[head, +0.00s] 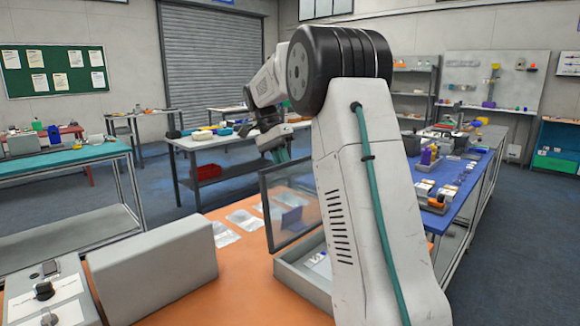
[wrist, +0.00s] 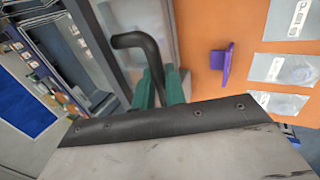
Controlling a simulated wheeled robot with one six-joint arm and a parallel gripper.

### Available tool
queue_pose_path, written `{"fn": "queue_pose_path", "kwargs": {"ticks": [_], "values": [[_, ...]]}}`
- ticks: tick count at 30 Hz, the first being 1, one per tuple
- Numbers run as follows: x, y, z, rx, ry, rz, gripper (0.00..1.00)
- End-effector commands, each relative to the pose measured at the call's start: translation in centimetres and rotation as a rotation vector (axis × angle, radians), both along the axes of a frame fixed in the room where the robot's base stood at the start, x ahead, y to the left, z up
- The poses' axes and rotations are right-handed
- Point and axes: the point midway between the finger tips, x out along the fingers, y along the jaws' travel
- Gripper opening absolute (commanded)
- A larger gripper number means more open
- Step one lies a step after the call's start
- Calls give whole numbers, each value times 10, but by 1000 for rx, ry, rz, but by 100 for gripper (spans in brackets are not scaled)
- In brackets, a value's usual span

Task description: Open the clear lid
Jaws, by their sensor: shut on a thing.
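The clear lid (head: 290,205) is a transparent pane in a dark frame. It stands raised and steeply tilted, well up from the grey box (head: 303,287), on the orange table. My gripper (head: 280,153) is at the lid's upper edge in the head view, partly behind my own arm. In the wrist view my gripper (wrist: 161,88) has its two teal fingers closed around the end of a black bent handle (wrist: 134,40) on the lid. The box's right part is hidden by my arm.
A purple object (wrist: 224,62) and several clear bags (wrist: 285,68) lie on the orange table (head: 210,292) beside the lid. A grey boxy unit (head: 158,265) stands at the front left. A blue-topped bench (head: 470,172) is on the right.

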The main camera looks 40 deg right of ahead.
Motion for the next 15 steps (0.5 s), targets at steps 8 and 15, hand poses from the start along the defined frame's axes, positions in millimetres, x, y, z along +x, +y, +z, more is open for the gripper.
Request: {"fn": "queue_pose_path", "kwargs": {"ticks": [8, 15], "values": [[11, -1, -4, -5, -5, 3, 0], [13, 2, -4, -6, -7, 7, 0]]}}
